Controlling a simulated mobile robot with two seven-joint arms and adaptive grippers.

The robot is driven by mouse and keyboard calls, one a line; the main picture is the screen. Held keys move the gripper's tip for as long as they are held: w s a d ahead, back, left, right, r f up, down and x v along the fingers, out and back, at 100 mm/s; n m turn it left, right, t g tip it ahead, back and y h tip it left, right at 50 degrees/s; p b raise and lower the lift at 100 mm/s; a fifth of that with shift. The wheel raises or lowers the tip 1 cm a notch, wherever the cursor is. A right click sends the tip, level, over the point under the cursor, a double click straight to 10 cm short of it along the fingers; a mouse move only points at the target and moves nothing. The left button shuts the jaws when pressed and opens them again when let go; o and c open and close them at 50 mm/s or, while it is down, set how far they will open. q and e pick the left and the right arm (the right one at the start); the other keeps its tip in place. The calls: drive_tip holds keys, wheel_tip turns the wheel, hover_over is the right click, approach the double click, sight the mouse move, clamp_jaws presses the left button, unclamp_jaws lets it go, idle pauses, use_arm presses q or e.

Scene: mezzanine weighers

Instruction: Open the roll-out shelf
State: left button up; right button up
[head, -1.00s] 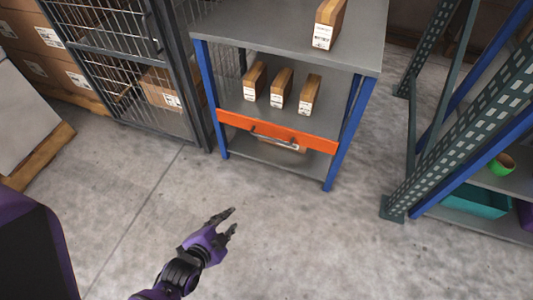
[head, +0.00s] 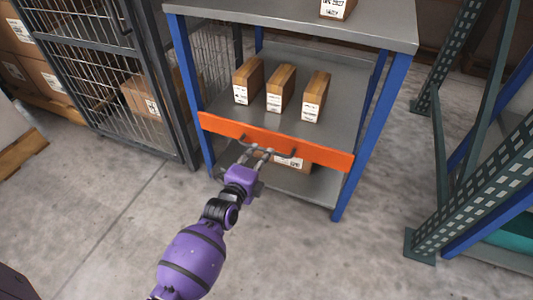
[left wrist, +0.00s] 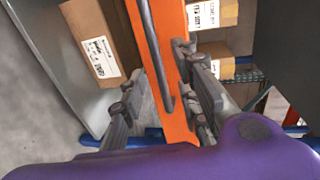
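The roll-out shelf (head: 222,107) is a grey board with an orange front (head: 326,156), in a blue-legged rack. A dark bar handle (head: 294,154) runs along that front; it also shows in the left wrist view (left wrist: 153,55). My left gripper (head: 258,154) is at the left half of the handle. In the left wrist view its fingers (left wrist: 160,98) are spread, one on each side of the handle; I cannot make out firm contact. The shelf front looks about level with the rack's front legs. My right gripper is out of view.
Three cartons (head: 280,88) stand on the shelf, and another carton lies on the level below. A wire cage (head: 110,80) stands close on the left. A green upright frame (head: 440,200) stands to the right. The floor in front is clear.

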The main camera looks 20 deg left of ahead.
sight(266, 149)
use_arm(q)
drive_tip(key=b+x, duration=0.2)
drive_tip(key=x, duration=0.3)
drive_tip(key=shift+f, duration=0.15)
clamp_jaws()
